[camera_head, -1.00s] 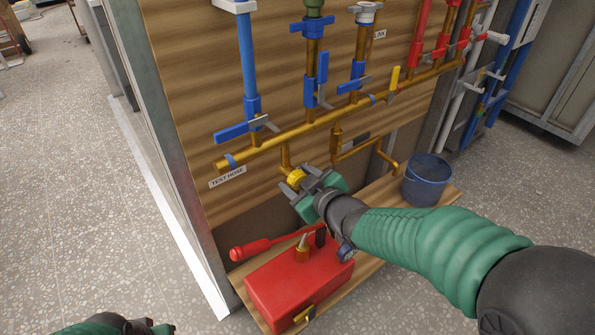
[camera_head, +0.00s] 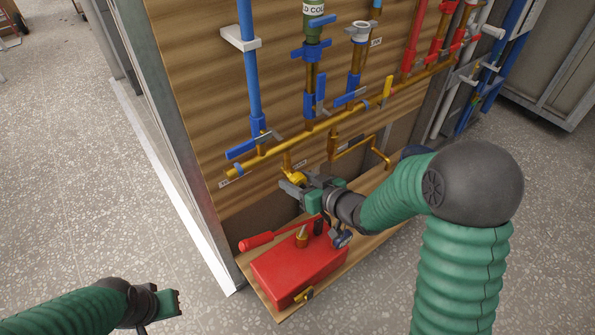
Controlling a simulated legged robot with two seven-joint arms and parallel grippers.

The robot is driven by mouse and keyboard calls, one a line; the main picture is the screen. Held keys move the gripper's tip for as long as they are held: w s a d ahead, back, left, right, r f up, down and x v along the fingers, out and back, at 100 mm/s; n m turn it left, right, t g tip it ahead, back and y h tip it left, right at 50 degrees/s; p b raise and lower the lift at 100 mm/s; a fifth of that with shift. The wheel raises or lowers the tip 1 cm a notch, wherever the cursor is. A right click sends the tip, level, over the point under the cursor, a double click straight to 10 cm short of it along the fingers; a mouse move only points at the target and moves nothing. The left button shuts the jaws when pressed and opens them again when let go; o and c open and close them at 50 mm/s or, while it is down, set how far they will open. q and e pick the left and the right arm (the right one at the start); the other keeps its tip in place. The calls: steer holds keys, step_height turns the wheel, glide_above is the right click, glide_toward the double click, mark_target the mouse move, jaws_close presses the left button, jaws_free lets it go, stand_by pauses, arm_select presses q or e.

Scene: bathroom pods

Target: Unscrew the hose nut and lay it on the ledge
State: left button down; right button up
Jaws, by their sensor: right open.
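A yellow hose nut (camera_head: 297,178) sits at the lower end of a short brass pipe under the left part of the brass manifold. My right gripper (camera_head: 289,187) is open, with its jaws at the nut's lower left side; whether they touch it I cannot tell. The gripper hides part of the nut. The wooden ledge (camera_head: 360,247) runs below along the foot of the panel. My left gripper (camera_head: 174,303) is low at the left, over the floor and away from the panel; its jaws are too unclear to read.
A red toolbox (camera_head: 298,270) stands on the ledge's near end, with a red-handled tool (camera_head: 262,241) behind it. A dark bucket (camera_head: 414,152) is mostly hidden behind my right arm. Blue valve handles (camera_head: 241,149) stick out above the nut. A bare ledge strip shows right of the toolbox.

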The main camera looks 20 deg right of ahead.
steer(key=shift+m, duration=0.3)
steer(key=m+p, duration=0.1)
steer(key=p, duration=0.1)
steer(key=y+p, duration=0.1)
steer(key=p, duration=0.2)
steer(key=shift+r+m+y, duration=0.25)
steer(key=shift+m+y, duration=0.05)
steer(key=shift+m, duration=0.1)
steer(key=shift+f+g, duration=0.1)
steer(key=shift+g, duration=0.2)
steer(key=shift+f, duration=0.2)
jaws_close()
arm_select(q)
steer(key=v, duration=0.3)
steer(key=w+v, duration=0.1)
steer(key=v, duration=0.1)
steer(key=shift+r, duration=0.5)
arm_select(e)
steer(key=shift+n+h+b, duration=0.6)
steer(key=shift+n+b, duration=0.1)
steer(key=shift+b, duration=0.15)
arm_select(q)
steer(key=shift+x, duration=0.75)
